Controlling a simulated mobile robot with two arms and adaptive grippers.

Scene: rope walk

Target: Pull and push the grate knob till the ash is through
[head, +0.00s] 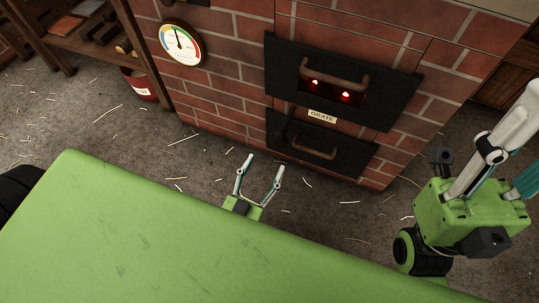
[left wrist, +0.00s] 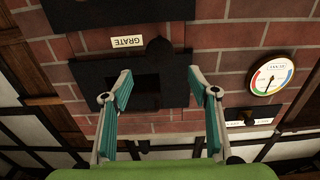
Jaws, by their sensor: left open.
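The brick furnace has a white GRATE label (head: 322,116) between two black iron doors. A dark knob (head: 290,128), faint in the head view, sits left of the label; in the inverted left wrist view it is a black round shape (left wrist: 158,50) beside the label (left wrist: 128,41). My left gripper (head: 264,164) is open and empty, in front of and apart from the furnace. In its wrist view its fingers (left wrist: 160,82) stand wide apart with the knob beyond them. No ash can be made out.
The upper door (head: 283,65) has a handle and two red glowing spots; the lower door (head: 340,155) has a handle too. A round gauge (head: 182,42) is on the left wall. A red bucket (head: 140,86) stands beside a wooden shelf (head: 60,55). Straw litters the floor.

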